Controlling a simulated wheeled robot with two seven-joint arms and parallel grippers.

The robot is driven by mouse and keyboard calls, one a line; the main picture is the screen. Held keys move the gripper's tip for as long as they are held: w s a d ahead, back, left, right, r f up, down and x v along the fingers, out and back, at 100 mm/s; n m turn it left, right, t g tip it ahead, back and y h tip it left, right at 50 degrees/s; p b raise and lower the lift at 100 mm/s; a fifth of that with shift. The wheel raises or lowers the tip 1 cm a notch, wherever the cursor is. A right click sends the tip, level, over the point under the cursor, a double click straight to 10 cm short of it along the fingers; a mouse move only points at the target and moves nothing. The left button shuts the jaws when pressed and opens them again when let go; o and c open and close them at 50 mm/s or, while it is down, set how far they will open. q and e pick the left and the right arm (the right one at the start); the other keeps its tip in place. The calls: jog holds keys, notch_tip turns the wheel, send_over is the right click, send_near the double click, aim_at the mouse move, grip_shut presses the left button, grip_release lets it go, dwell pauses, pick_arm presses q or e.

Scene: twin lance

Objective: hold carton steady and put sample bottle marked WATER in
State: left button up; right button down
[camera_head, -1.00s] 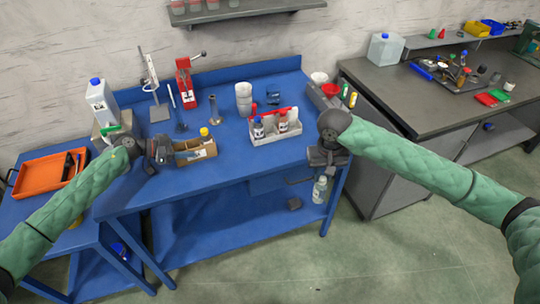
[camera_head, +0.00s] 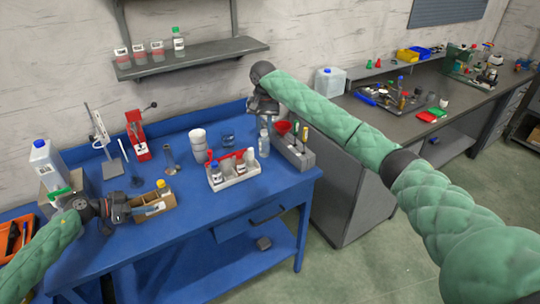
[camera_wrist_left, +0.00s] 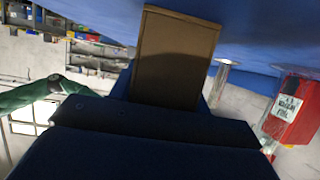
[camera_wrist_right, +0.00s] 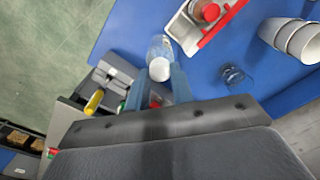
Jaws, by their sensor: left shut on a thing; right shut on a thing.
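The small brown carton (camera_head: 171,203) stands on the blue table at left centre; its side fills the upper middle of the left wrist view (camera_wrist_left: 178,60). My left gripper (camera_head: 128,208) is shut on the carton's left side. A yellow-capped bottle (camera_head: 162,186) shows at the carton's back edge; I cannot tell whether it is inside. My right gripper (camera_head: 263,117) is shut on a clear bottle (camera_head: 264,146) with a white cap, hanging upright near the table's back right. The bottle shows between the fingers in the right wrist view (camera_wrist_right: 160,50). Its marking is not readable.
A white carrier (camera_head: 236,181) with several capped bottles stands between carton and held bottle. The front of the blue table (camera_head: 190,245) is clear.

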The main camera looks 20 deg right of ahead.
jog(key=w+d+r+m, duration=0.1)
jog(key=w+r+m, duration=0.1)
jog(key=w+r, duration=0.65)
jog(key=s+a+f+n, duration=0.25)
jog(key=s+a, duration=0.35)
jog(key=a, duration=0.9)
jog(key=s+a+f+n, duration=0.1)
jog(key=s+a+n, duration=0.35)
jog(key=a, duration=0.95)
jog(key=s+a+f+n, duration=0.15)
jog(key=s+a, duration=0.55)
jog(key=a, duration=0.8)
notch_tip(320, 180, down, 11)
jog(key=shift+s+f+m, duration=0.2)
jog(key=shift+s+m, duration=0.1)
jog(key=shift+m, duration=0.05)
jog(key=c, duration=1.1)
grip_release()
